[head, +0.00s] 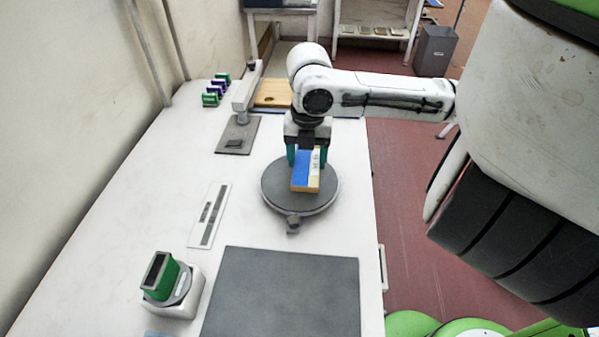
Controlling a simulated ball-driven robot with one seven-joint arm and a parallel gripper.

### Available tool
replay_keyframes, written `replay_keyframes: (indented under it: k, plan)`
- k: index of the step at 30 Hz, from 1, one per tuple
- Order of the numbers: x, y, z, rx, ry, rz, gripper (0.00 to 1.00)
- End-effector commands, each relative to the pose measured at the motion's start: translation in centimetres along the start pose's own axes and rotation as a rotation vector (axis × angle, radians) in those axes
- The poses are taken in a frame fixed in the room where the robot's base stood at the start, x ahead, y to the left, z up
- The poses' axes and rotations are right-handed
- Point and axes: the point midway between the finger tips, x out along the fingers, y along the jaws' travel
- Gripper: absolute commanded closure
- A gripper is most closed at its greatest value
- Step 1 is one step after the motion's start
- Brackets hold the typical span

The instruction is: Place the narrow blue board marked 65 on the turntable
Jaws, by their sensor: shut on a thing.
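The narrow blue board (301,169) has a blue face with a pale strip along its right side; dark marks on the strip are too small to read. It is at the round grey turntable (273,193), over the middle of its disc. I cannot tell whether its underside touches the disc. My gripper (306,158) points down from above with teal fingers and is shut on the far part of the board. The fingers and wrist hide the board's far end.
A dark grey mat (283,295) lies in front of the turntable. A green-topped device (168,282) stands at the left front, and a flat scale-like strip (210,215) lies left of the turntable. A dark-based stand (237,135) and several small coloured blocks (213,92) are behind.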

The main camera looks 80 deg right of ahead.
Motion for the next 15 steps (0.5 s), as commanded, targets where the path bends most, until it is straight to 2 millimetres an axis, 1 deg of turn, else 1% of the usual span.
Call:
replay_keyframes:
  k: [1,3,8,11,15]
  plan:
    - [0.6,0.5,0.2,-0.001,0.002,-0.001,0.68]
    - [1.1,0.9,0.4,0.000,0.001,0.001,0.68]
    - [1.8,1.3,0.7,-0.002,0.001,0.000,0.68]
    - [2.6,1.9,0.9,-0.002,0.001,0.000,0.68]
    - [4.8,1.8,0.9,0.001,0.003,-0.001,0.68]
